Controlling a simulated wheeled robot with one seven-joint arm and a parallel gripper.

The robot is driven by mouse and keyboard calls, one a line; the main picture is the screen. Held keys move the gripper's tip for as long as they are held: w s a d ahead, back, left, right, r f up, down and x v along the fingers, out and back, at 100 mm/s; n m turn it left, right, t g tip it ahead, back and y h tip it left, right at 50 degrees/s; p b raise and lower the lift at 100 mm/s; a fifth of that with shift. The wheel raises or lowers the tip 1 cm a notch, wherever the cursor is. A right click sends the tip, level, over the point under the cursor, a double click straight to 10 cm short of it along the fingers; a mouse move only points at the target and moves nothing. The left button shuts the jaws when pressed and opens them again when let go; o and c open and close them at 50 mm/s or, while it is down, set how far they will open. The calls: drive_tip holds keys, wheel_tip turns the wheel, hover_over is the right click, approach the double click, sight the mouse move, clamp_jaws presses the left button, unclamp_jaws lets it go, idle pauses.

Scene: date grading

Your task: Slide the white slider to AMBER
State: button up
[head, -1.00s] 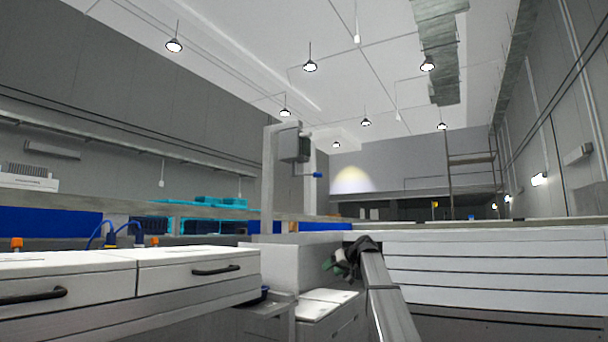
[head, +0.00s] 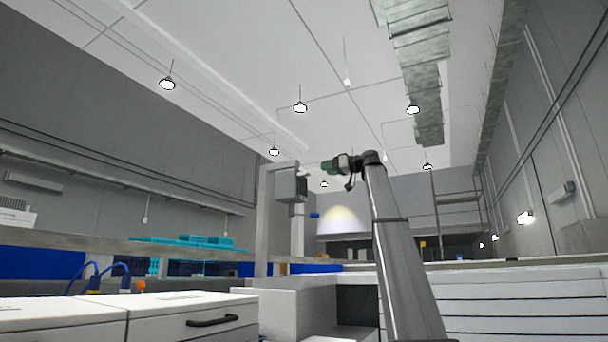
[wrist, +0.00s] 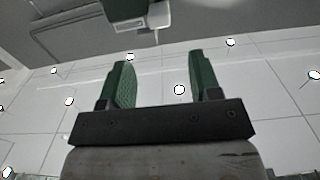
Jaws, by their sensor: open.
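My gripper (head: 330,167) is raised at the end of my arm in the head view, its green fingers pointing left toward a grey box on a post (head: 292,188). In the wrist view my gripper (wrist: 158,85) is open, with its two green fingers apart and nothing between them. Beyond the fingertips, at the top of the wrist view, is a dark green and grey box-shaped thing (wrist: 128,10). I cannot make out a white slider or an AMBER mark in either view.
White drawer cabinets (head: 190,322) with black handles stand at the lower left. Teal crates (head: 190,241) lie on the bench behind. A white slatted surface (head: 520,300) is at the right. The air around my gripper looks clear.

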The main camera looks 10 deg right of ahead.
sight(306, 172)
drive_tip(key=x, duration=1)
drive_tip(key=shift+w+a, duration=0.2)
drive_tip(key=shift+a, duration=0.05)
